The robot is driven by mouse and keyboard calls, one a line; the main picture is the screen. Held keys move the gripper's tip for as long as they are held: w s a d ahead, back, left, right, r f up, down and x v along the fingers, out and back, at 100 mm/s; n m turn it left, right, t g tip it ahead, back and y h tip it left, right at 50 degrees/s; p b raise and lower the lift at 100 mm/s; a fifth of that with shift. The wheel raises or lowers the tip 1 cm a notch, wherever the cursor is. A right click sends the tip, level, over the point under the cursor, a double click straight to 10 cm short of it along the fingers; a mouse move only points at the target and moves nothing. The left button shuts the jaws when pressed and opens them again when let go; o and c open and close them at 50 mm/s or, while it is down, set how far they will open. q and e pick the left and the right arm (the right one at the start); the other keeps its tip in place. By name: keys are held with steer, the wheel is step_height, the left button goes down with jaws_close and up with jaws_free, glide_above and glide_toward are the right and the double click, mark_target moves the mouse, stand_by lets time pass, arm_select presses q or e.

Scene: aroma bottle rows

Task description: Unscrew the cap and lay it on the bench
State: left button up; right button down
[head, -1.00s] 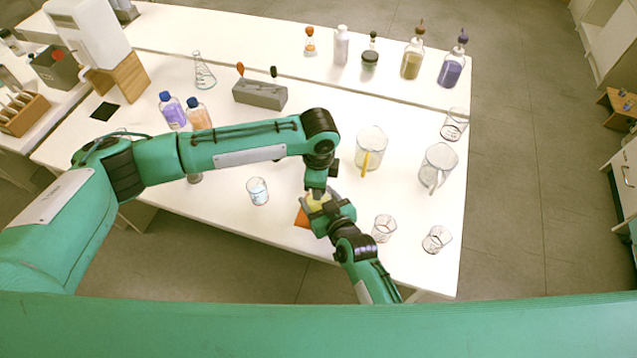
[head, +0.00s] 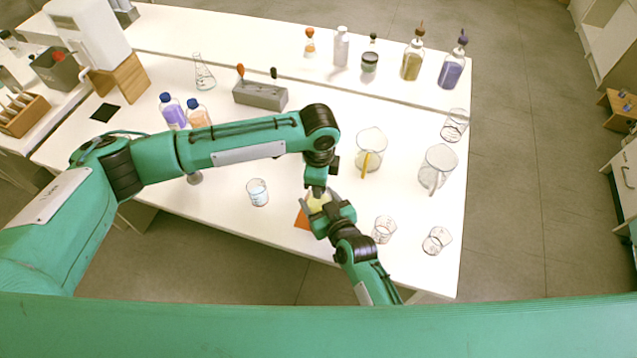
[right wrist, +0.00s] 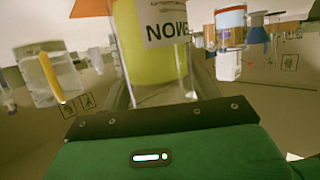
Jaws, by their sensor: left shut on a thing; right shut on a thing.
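A bottle of yellow liquid (head: 318,201) is held at the bench's front edge, next to an orange square (head: 302,219). My right gripper (head: 319,208) is shut around the bottle's body from the front right. My left gripper (head: 317,191) points down from above, shut right over the bottle's top. The cap is hidden between its fingers, so I cannot see whether it is clear of the neck.
Two pitchers (head: 370,150) (head: 437,168) stand right of the grippers, and small beakers (head: 384,229) (head: 437,239) nearer the front. The bench (head: 290,235) has bare room between this beaker and the orange square.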

arm_select(q)
steer(key=shift+r, duration=0.45)
steer(key=shift+r, duration=2)
arm_select(e)
steer(key=shift+c, duration=1.3)
jaws_free()
